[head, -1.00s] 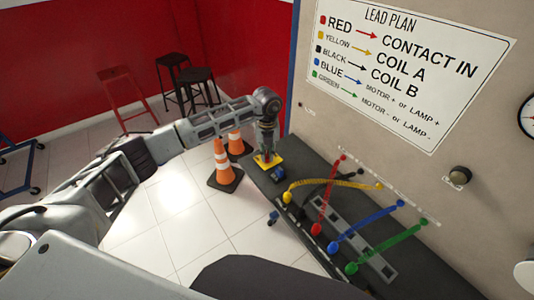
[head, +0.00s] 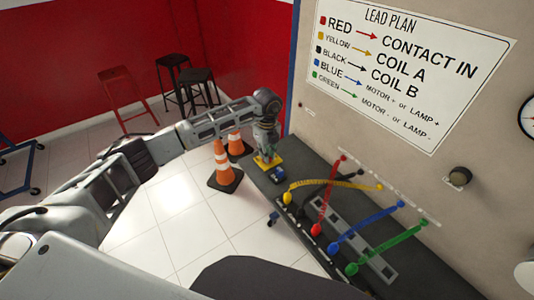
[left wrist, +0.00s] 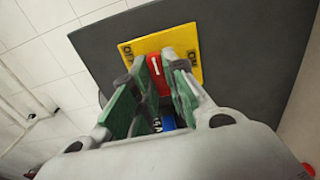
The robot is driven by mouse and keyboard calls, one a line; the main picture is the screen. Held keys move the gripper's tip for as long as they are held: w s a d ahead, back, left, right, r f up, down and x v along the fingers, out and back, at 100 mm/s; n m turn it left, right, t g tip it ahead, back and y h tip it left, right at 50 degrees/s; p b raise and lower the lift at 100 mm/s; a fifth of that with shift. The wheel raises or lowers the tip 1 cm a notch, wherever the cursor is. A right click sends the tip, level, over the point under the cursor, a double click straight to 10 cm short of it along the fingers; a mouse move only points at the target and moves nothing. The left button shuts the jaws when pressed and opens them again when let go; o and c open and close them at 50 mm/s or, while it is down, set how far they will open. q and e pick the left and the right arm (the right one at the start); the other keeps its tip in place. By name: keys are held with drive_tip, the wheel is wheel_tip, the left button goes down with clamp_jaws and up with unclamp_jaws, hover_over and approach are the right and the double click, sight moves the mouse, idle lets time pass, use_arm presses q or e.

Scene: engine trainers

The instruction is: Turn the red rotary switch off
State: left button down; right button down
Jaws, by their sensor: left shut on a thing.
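The red rotary switch (left wrist: 160,75) sits on a yellow plate (left wrist: 186,40) in the left wrist view. A white line marks its handle. The plate has lettering at its left and right edges; the right one appears to read ON. My left gripper (left wrist: 160,82) is shut on the switch handle, with a green-padded finger on each side that hides part of it. In the head view, my left gripper (head: 267,153) points down at the yellow plate (head: 271,165) on the far left end of the dark bench. My right gripper is not in view.
The dark bench (head: 285,222) carries yellow, red, blue (head: 368,228) and green (head: 385,250) leads right of the gripper. A lead plan sign (head: 400,70) hangs on the panel behind. Orange cones (head: 222,165) and stools (head: 190,80) stand on the floor beyond.

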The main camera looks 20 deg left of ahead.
use_arm(q)
drive_tip(key=shift+r, duration=0.1)
drive_tip(key=c, duration=1.4)
unclamp_jaws()
drive_tip(key=shift+c, duration=0.2)
wheel_tip(320, 180, up, 12)
